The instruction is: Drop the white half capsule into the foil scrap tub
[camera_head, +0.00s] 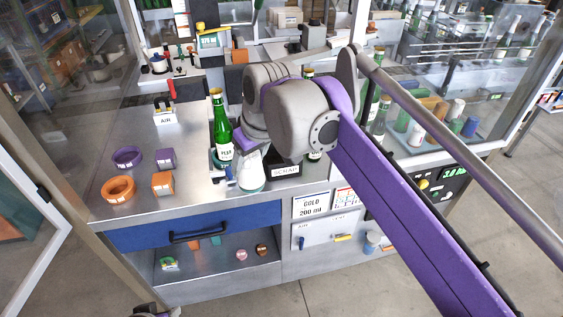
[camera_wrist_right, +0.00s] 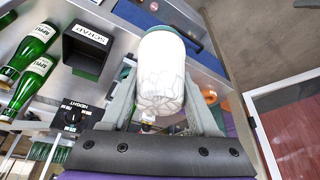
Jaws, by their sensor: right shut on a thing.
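The white half capsule (camera_wrist_right: 162,75) fills the middle of the right wrist view. It is a rounded, pale shell with faint lines on its lower part. My right gripper (camera_wrist_right: 160,105) is shut on it, one finger on each side. In the head view the capsule (camera_head: 251,172) hangs near the bench's front, left of the tub. The black foil scrap tub (camera_wrist_right: 87,50), labelled SCRAP, is left of the capsule in the wrist view; my arm partly hides it in the head view (camera_head: 286,170). A dark piece at the head view's bottom edge may be my left gripper (camera_head: 155,311).
A green bottle (camera_head: 221,130) stands close left of the capsule. Purple and orange rings (camera_head: 118,189) and blocks (camera_head: 162,183) lie further left on the metal bench (camera_head: 190,140). A blue drawer (camera_head: 150,236) is below.

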